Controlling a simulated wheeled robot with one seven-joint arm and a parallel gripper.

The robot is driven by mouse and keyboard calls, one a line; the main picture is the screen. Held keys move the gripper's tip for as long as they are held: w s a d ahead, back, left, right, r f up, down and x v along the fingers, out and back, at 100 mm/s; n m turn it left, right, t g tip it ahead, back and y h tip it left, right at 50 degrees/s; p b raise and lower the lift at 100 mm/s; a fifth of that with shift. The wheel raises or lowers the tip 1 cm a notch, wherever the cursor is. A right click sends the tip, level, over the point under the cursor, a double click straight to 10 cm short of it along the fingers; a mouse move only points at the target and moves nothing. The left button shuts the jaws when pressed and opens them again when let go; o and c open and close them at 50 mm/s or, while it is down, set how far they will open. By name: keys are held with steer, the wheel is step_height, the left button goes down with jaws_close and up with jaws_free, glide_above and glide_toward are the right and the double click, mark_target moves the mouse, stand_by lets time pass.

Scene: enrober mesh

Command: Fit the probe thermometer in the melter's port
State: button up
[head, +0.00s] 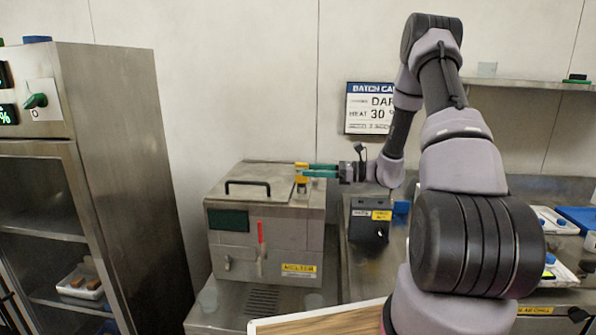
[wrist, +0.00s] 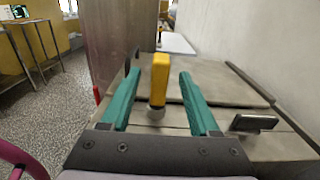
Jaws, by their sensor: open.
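The probe thermometer has a yellow handle (head: 301,181) and stands upright at the right side of the melter's top. In the wrist view the yellow handle (wrist: 160,75) rises above a round metal collar (wrist: 155,112) on the steel top; how deep the stem sits there is hidden. The melter (head: 285,225) is a steel box with a yellow label, a red lever and a lidded top. My gripper (head: 308,171) reaches in from the right with its green fingers level. In the wrist view its fingers are open on either side of the handle, with gaps showing.
A black handle (head: 248,184) stands on the melter's lid. A dark box (head: 369,221) with labels stands on the counter right of the melter. A steel cabinet (head: 125,150) is at the left. The wall is close behind the melter.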

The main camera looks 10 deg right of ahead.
steer(key=shift+v, duration=2.25)
steer(key=s+a+r+n+g+h, duration=0.3)
steer(key=s+r+n, duration=0.2)
steer(key=s+r, duration=0.1)
steer(key=s+a+r+n+g+h, duration=0.3)
steer(key=s+r+n+h, duration=0.15)
steer(key=s+r, duration=0.2)
steer(key=s+d+r+n+t+h, duration=0.2)
steer(key=s+r+n+t+h, duration=0.1)
steer(key=s, duration=0.4)
steer(key=s+d+r+n+t+h, duration=0.2)
steer(key=s+r+n+t+h, duration=0.2)
steer(key=s+r, duration=0.3)
steer(key=shift+s+r+n+t+h, duration=0.25)
steer(key=shift+s+n+t+h, duration=0.1)
steer(key=shift+s+n, duration=0.15)
steer(key=shift+d, duration=0.1)
